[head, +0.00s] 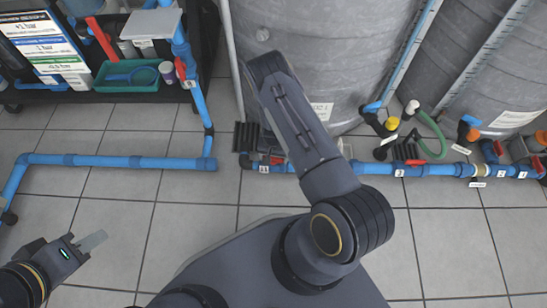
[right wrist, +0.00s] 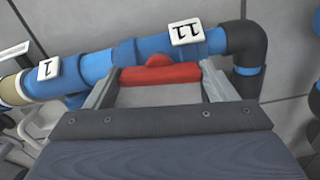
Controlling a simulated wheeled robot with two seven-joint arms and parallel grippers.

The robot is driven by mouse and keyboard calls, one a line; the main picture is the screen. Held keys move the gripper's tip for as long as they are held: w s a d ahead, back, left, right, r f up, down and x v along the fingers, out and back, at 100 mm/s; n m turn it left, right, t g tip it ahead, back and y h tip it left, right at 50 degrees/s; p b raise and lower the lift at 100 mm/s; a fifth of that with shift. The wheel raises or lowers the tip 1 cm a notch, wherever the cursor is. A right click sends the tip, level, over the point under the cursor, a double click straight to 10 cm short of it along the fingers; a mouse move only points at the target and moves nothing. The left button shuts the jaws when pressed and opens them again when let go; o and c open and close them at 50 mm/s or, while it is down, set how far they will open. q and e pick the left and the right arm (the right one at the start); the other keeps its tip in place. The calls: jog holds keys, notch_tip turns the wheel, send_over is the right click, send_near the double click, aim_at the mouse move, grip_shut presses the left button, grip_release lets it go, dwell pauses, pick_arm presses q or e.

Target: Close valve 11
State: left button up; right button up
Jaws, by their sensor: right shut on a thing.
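Valve 11 is a blue pipe valve with a red handle (right wrist: 160,74) and a white tag reading 11 (right wrist: 187,32), upside down in the right wrist view. My right gripper (right wrist: 160,84) has its two grey fingers at either end of the red handle and is shut on it. The handle looks roughly in line with the pipe. In the head view the red handle (head: 277,160) shows beside my right forearm, which hides most of my right gripper. My left gripper (head: 92,241) is over bare floor at lower left, apart from everything; its finger gap is not clear.
A blue pipe (head: 120,161) runs along the floor at left. More tagged valves (head: 460,170) line the pipe at right. Large grey tanks (head: 330,60) stand behind. A black rack (head: 130,75) with a green tray (head: 127,76) stands at upper left. The tiled floor in front is clear.

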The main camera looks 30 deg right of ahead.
jog(key=m+b, duration=0.1)
jog(key=m, duration=0.2)
jog(key=shift+f+m, duration=0.1)
jog(key=shift+m, duration=0.2)
jog(key=m+b, duration=0.1)
jog(key=m, duration=0.3)
jog(key=shift+m, duration=0.3)
jog(key=m+b, duration=0.1)
jog(key=m, duration=0.3)
jog(key=shift+m, duration=1.9)
jog(key=o, duration=1)
notch_tip(320, 180, up, 7)
jog(key=p, duration=0.3)
jog(key=shift+r+p, duration=0.3)
jog(key=shift+r, duration=0.25)
